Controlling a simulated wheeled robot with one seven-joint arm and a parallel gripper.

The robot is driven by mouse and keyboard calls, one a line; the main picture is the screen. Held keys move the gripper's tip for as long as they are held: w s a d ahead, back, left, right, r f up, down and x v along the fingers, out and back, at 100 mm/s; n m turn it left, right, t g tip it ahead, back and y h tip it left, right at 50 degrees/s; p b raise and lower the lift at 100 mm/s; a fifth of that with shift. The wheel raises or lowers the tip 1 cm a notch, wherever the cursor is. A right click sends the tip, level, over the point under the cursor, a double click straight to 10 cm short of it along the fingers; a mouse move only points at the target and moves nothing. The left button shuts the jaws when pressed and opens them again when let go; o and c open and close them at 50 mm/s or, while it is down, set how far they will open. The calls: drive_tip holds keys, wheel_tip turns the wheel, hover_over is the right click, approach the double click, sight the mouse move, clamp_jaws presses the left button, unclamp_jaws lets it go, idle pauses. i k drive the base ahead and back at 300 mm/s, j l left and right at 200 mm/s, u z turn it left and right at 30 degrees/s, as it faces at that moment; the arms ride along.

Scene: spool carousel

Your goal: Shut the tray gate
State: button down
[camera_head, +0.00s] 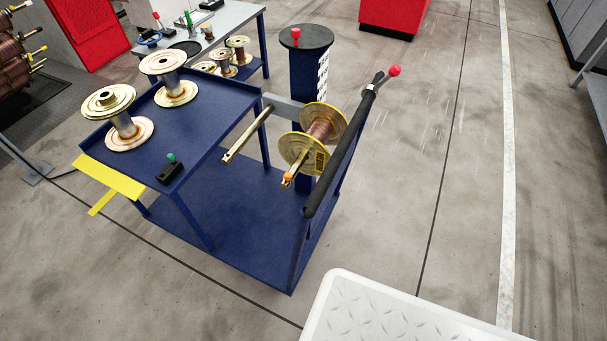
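A blue cart (225,107) with a raised-rim tray on top stands left of centre. A yellow plate (108,176), which looks like the tray gate, sits at the tray's near left end. It slopes outward and down from the tray edge, so it looks open. A narrower yellow strip (102,203) shows below it. A small black block with a green knob (171,158) is at the tray's near corner. Two empty spools, one near (128,134) and one farther (176,93), stand upright on the tray. My gripper is not in view.
A copper-wound spool (318,131) hangs on an arm beside the cart's black handle bar (340,150). A blue post (306,68) with a red knob stands behind. A grey bench (228,20) is at the back. Floor left of the gate is mostly clear.

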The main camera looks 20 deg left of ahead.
sight(131, 188)
drive_tip(key=u, duration=0.9)
drive_tip(key=j+z, duration=0.15)
drive_tip(key=j, duration=0.6)
drive_tip(key=i+j+z, duration=0.2)
drive_tip(key=j, duration=0.6)
drive_tip(key=k+j+z, duration=0.15)
drive_tip(key=j, duration=0.55)
drive_tip(key=j+z, duration=0.15)
drive_tip(key=j, duration=0.65)
drive_tip(key=k+j+z, duration=0.2)
drive_tip(key=j, duration=0.5)
